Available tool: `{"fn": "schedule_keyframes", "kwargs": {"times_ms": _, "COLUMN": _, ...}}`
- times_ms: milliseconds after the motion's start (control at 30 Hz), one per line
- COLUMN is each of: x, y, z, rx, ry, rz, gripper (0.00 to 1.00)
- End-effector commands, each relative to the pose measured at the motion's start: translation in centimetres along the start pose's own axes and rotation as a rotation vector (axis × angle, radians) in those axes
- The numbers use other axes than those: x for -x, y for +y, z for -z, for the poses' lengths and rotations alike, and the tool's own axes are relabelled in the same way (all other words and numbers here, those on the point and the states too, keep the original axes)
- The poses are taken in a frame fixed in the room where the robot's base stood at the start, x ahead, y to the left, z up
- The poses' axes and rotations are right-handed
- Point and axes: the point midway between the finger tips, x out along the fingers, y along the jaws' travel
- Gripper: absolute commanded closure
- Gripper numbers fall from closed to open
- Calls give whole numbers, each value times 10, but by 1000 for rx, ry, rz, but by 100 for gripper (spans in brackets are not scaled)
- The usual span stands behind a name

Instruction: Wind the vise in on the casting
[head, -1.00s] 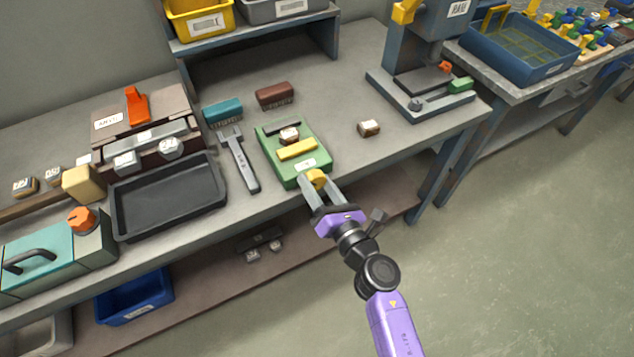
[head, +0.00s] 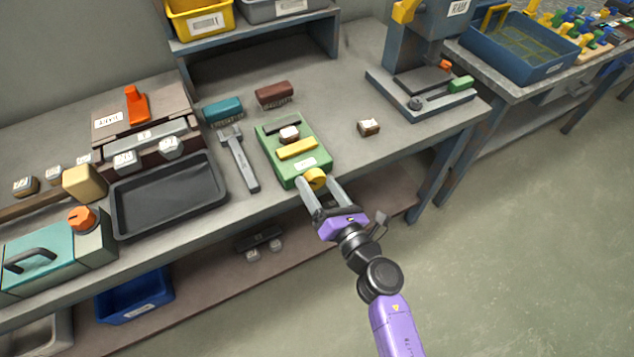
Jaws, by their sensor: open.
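The green vise (head: 274,161) stands on the workbench near its front edge. It has a dark fixed jaw (head: 282,126) at the back and a yellow moving jaw (head: 297,149) nearer the front. A small casting (head: 289,134) with a pale top sits between the jaws; whether either jaw touches it I cannot tell. The vise's round yellow knob (head: 315,179) is at its front end. My gripper (head: 318,184) is open, with its two grey fingers on either side of the knob. Whether the fingers touch the knob cannot be seen.
A hammer (head: 239,160) lies left of the vise, beside a black tray (head: 168,197). Teal (head: 222,110) and brown (head: 274,94) brushes lie behind. Another casting (head: 368,127) sits to the right, with clear bench around it. A blue press (head: 420,70) stands farther right.

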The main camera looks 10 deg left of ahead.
Motion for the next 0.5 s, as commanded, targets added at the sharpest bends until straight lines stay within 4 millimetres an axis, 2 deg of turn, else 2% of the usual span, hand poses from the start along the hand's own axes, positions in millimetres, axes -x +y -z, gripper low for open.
{"fn": "schedule_keyframes", "kwargs": {"times_ms": 300, "x": 52, "y": 0, "z": 2, "rx": -2, "ry": 3, "rz": 1, "gripper": 29}}
{"fn": "schedule_keyframes", "kwargs": {"times_ms": 500, "x": 68, "y": 0, "z": 2, "rx": -2, "ry": 3, "rz": 0, "gripper": 29}}
